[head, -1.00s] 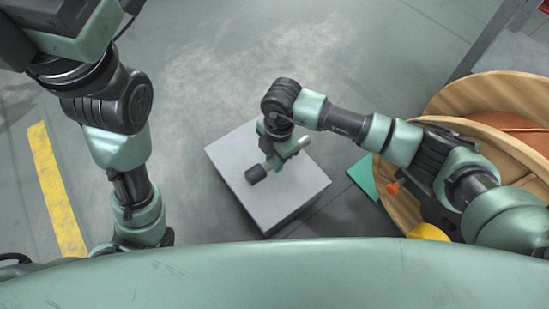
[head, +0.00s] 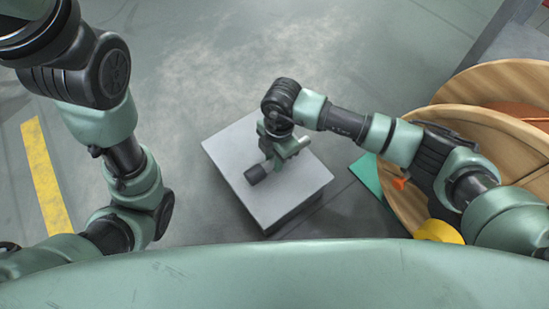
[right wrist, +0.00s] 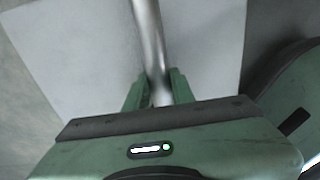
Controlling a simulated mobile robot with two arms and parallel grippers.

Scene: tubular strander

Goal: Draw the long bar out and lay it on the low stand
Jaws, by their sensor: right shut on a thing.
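The low stand (head: 235,150) is a flat-topped light grey block on the floor, in the middle of the head view. My right gripper (head: 281,153) is over its top and shut on the long bar (head: 303,142). The bar's silver end shows to the right of the gripper, and a dark cylindrical piece lies in line on the other side. In the right wrist view, the silver bar (right wrist: 148,35) runs up between the green fingers (right wrist: 156,92), above the stand's pale top (right wrist: 75,50). I cannot tell whether it touches the stand. My left gripper is out of view.
Large wooden reel discs (head: 420,150) stand to the right, close by my right arm. A green flat piece (head: 368,176) lies between them and the stand. A yellow object (head: 438,231) sits below the reels. A yellow floor stripe (head: 45,180) runs at left. Floor beyond the stand is clear.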

